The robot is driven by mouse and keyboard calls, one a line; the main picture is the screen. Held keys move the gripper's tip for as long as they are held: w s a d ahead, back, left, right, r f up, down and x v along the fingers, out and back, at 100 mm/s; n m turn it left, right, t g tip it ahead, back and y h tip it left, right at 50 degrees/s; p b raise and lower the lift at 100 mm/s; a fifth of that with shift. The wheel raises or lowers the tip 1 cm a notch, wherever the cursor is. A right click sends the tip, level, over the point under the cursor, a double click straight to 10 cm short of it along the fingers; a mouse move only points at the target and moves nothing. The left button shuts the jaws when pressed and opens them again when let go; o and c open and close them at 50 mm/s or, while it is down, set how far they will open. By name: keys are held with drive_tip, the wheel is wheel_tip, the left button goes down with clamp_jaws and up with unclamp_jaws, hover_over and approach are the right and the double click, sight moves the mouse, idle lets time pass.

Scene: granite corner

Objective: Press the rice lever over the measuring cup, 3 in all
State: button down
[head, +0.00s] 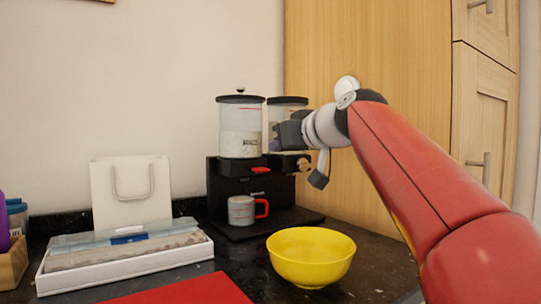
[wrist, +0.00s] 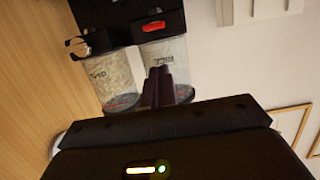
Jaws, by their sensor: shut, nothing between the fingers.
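The black dispenser carries two clear canisters. The rice canister (head: 240,132) is on the left in the head view; its RICE label shows in the wrist view (wrist: 166,57). The red rice lever (head: 258,169) sits on the black body below it and also shows in the wrist view (wrist: 152,27). The measuring cup (head: 240,210), pale with a red handle, stands upright on the dispenser's base below the lever. My gripper (head: 275,145) is shut and empty, in front of the right canister, above the lever's height. Its dark fingers (wrist: 160,85) overlap the rice canister in the wrist view.
The second canister (head: 287,108) is partly hidden by my gripper. A yellow bowl (head: 311,258) stands on the dark counter in front of the dispenser. A white tray (head: 125,267) with packets and a white bag (head: 130,193) are at left. A red mat (head: 185,291) lies in front.

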drive_tip(key=shift+v, duration=2.4)
drive_tip(key=shift+f, duration=0.1)
